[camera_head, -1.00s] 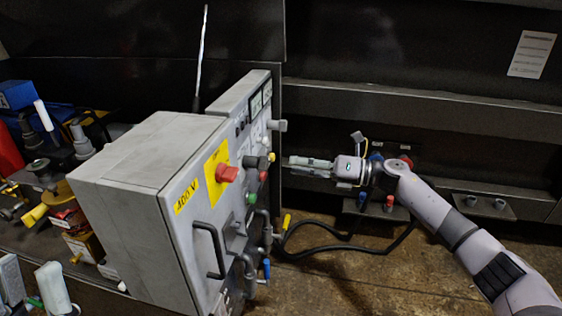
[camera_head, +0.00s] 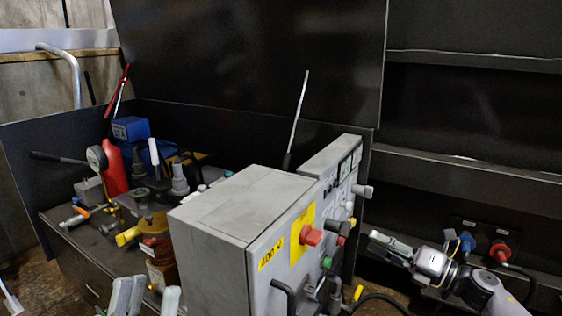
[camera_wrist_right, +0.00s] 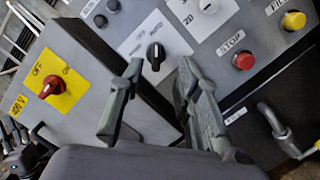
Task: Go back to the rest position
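My left gripper (camera_head: 146,292) shows at the bottom left of the head view, its two pale fingers apart and empty. My right gripper (camera_head: 386,243) is at the lower right, beside the panel of the grey control box (camera_head: 222,212). In the right wrist view my right gripper (camera_wrist_right: 160,68) has its fingers apart with nothing between them. A black rotary switch (camera_wrist_right: 155,54) on the panel appears beyond the gap. A red knob on a yellow plate (camera_wrist_right: 50,87) is to the left, and a red stop button (camera_wrist_right: 243,61) to the right.
A cluttered bench (camera_head: 75,240) with a red extinguisher-like bottle (camera_head: 114,170) and a blue box (camera_head: 131,129) is left of the control box. A thin rod (camera_head: 297,120) stands behind it. Blue and red connectors (camera_head: 499,252) are on the dark wall at right.

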